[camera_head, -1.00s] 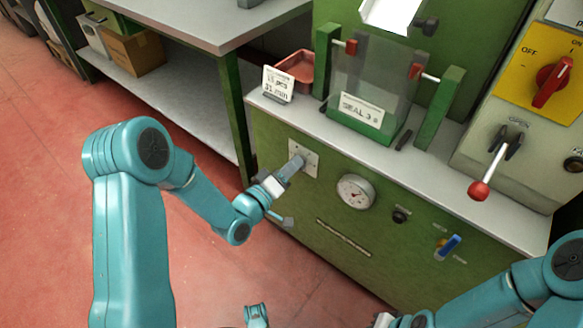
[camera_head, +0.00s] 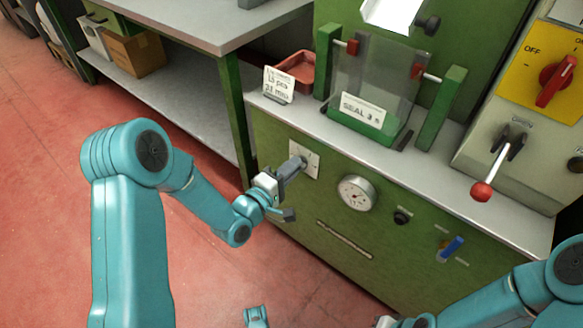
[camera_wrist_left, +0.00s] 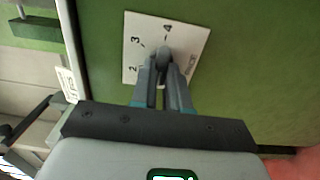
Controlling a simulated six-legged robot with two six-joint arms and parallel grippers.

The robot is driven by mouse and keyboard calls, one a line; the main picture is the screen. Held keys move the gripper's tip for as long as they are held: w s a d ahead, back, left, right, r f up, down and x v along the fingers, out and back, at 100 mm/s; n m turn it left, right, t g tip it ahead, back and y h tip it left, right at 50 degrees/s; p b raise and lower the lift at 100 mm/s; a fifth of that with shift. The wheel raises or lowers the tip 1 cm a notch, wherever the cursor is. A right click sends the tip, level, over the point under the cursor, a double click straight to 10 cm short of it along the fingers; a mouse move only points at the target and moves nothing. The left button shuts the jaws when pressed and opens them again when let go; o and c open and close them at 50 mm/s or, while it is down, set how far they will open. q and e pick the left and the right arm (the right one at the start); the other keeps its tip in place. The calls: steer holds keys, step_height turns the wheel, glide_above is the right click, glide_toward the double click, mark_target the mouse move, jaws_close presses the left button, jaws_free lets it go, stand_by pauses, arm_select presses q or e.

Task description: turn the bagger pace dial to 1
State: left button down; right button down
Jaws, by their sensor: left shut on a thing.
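The pace dial's white plate (camera_head: 312,164) is on the green front of the machine, below the worktop edge. In the left wrist view the plate (camera_wrist_left: 199,47) shows the numbers 2, 3 and 4; other marks are hidden behind my fingers. My left gripper (camera_head: 297,164) reaches the plate from the left and is shut on the grey dial knob (camera_wrist_left: 164,52). The fingers (camera_wrist_left: 165,77) stand on both sides of the knob. I cannot tell which number the knob points to.
A round gauge (camera_head: 357,193), a black knob (camera_head: 402,216) and a blue switch (camera_head: 451,247) lie right of the dial. Above are a card (camera_head: 278,84), a red tray (camera_head: 296,70) and a red-tipped lever (camera_head: 482,190). Floor is open at lower left.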

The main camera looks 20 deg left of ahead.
stand_by(0.3)
arm_select(q)
steer(key=c, duration=1.1)
jaws_free()
steer(key=shift+p+v, duration=3.3)
steer(key=shift+v, duration=4.9)
